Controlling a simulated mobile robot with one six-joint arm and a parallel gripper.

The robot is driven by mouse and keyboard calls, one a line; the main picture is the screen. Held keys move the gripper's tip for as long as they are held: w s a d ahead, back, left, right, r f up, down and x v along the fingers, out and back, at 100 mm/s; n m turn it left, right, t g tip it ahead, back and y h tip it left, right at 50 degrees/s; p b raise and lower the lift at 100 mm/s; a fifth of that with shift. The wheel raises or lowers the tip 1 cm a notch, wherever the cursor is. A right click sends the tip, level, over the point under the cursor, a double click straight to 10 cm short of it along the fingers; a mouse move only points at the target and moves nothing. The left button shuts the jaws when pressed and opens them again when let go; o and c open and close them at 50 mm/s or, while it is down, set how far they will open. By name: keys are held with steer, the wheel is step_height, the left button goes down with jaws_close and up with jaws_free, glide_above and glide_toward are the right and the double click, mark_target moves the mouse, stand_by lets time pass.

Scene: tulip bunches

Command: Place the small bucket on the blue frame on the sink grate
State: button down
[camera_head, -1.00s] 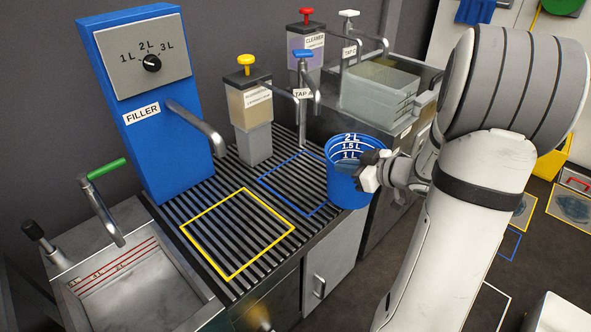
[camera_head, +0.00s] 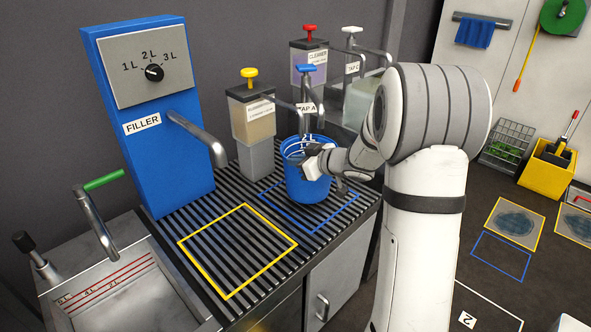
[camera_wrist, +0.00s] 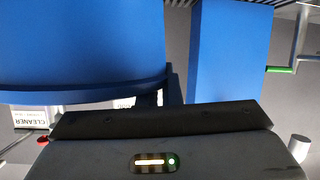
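The small blue bucket (camera_head: 308,187) is upright at the blue frame (camera_head: 332,228) on the sink grate (camera_head: 187,222), under the tap labelled TAP A (camera_head: 308,128). I cannot tell whether its base touches the grate. My gripper (camera_head: 318,160) is at the bucket's upper right side, shut on it as far as I can see; the fingertips are partly hidden. In the wrist view the bucket's blue wall (camera_wrist: 80,50) fills the upper left, close against my gripper.
The blue filler (camera_head: 150,110) stands left of the grate. The yellow frame (camera_head: 237,252) on the grate is empty. A sink basin (camera_head: 130,285) is at front left. A yellow mop bucket (camera_head: 545,170) stands on the floor at right.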

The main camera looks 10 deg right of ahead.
steer(key=shift+f, duration=0.9)
steer(key=shift+r, duration=0.1)
steer(key=c, duration=2.1)
jaws_free()
steer(key=shift+f, duration=0.2)
steer(key=o, duration=0.5)
steer(key=shift+r, duration=0.1)
